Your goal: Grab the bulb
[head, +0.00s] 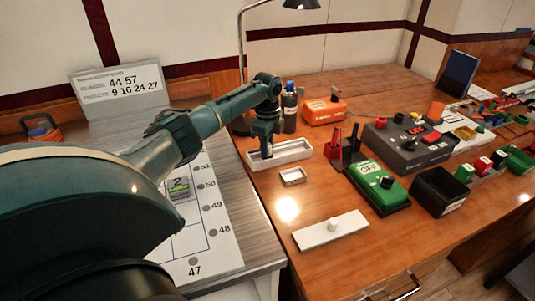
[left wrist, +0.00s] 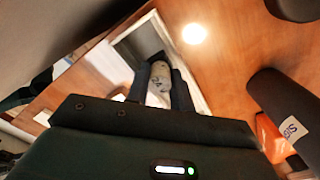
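The bulb (left wrist: 159,78) is a small pale rounded thing with a dark mark, seen between the fingers in the left wrist view. In the head view it is hidden by the gripper. My left gripper (head: 266,151) points down into a white shallow tray (head: 293,152) on the wooden desk. In the left wrist view its two dark fingers (left wrist: 163,88) lie close against both sides of the bulb, with no clear gap. The bulb appears low, within the tray. My right gripper is in neither view.
Dark bottles (head: 289,108) and an orange box (head: 324,110) stand behind. A red holder (head: 334,146), a green box (head: 377,187) and a grey control box (head: 411,142) are to the right.

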